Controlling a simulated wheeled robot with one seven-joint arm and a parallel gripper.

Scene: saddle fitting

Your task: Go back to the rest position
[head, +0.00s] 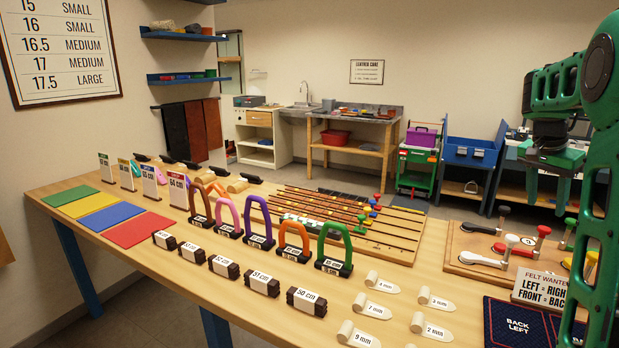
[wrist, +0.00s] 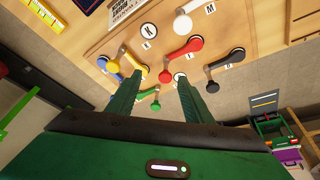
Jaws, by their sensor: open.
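My green arm (head: 602,170) stands at the right edge of the head view, raised above the table's right end. My gripper (wrist: 155,85) shows in the wrist view with its two green fingers apart and nothing between them. Past the fingertips lies a wooden board with coloured levers, among them a red lever (wrist: 182,52), a yellow lever (wrist: 132,58) and a white lever (wrist: 183,22). The fingers appear to be above the board; I cannot tell the exact height.
The long wooden table (head: 200,290) holds coloured arches such as the green arch (head: 335,243), dark labelled blocks (head: 306,300), a slotted board (head: 400,240) and the lever board (head: 468,238). A felt sign (head: 540,288) stands near the arm. Carts and benches line the back wall.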

